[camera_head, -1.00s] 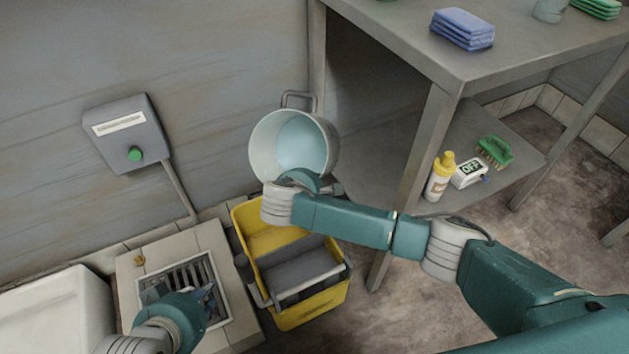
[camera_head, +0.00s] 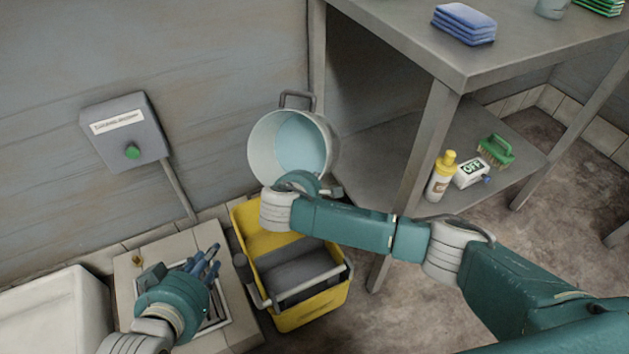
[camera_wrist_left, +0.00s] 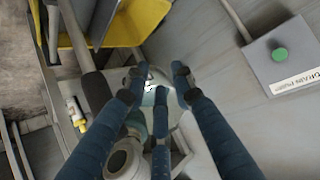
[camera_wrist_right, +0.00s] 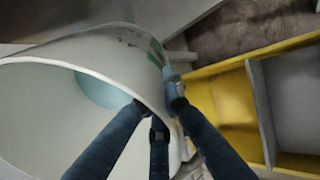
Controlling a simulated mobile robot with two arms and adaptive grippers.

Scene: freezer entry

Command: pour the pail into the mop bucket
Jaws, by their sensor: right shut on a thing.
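The white pail (camera_head: 262,143) is in the air above the back of the yellow mop bucket (camera_head: 322,304), its mouth tilted toward me and pale blue liquid (camera_head: 303,143) inside. My right gripper (camera_wrist_right: 165,108) is shut on the pail's rim; in the head view my wrist hides the fingers. The mop bucket stands on the floor with a grey wringer (camera_head: 290,268) at its front and its yellow back part open. My left gripper (camera_head: 208,264) is open and empty above the floor drain, left of the bucket. The left wrist view shows its fingers spread, the pail (camera_wrist_left: 140,75) beyond them.
A grey metal table (camera_head: 425,50) stands right of the pail, its leg close to the bucket. A wall box with a green button (camera_head: 132,152) is at left. A white basin is at lower left.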

